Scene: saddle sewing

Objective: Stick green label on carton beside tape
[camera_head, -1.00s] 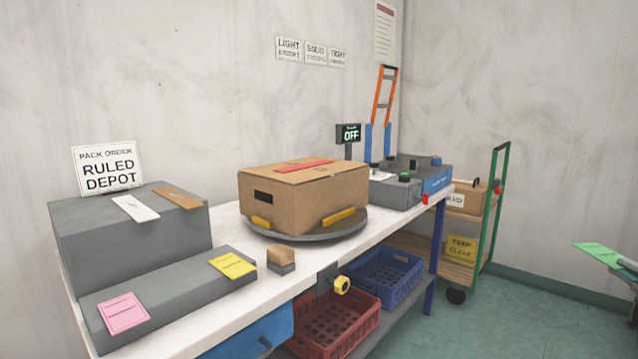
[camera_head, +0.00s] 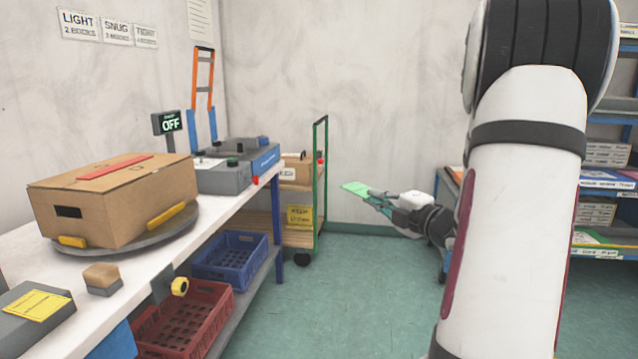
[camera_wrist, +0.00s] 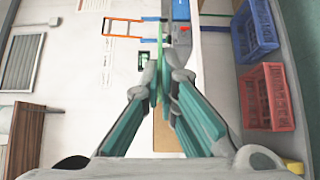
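The brown carton (camera_head: 105,205) sits closed on a grey round turntable (camera_head: 150,236) on the white bench. A red tape strip (camera_head: 115,167) lies along its top. My gripper (camera_head: 374,197) is out over the floor, right of the bench and well apart from the carton. It is shut on the flat green label (camera_head: 354,187), which sticks out to the left. In the wrist view the label (camera_wrist: 160,84) shows nearly edge-on between the fingertips. Part of a brown surface, probably the carton (camera_wrist: 165,135), shows behind the fingers there.
Yellow blocks (camera_head: 72,241) sit against the carton's base. A wooden-topped block (camera_head: 102,278) and a yellow label (camera_head: 34,305) are at the near left. A display (camera_head: 168,122) reads OFF. Red (camera_head: 185,318) and blue (camera_head: 230,255) crates sit below. A green-handled cart (camera_head: 318,185) stands behind.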

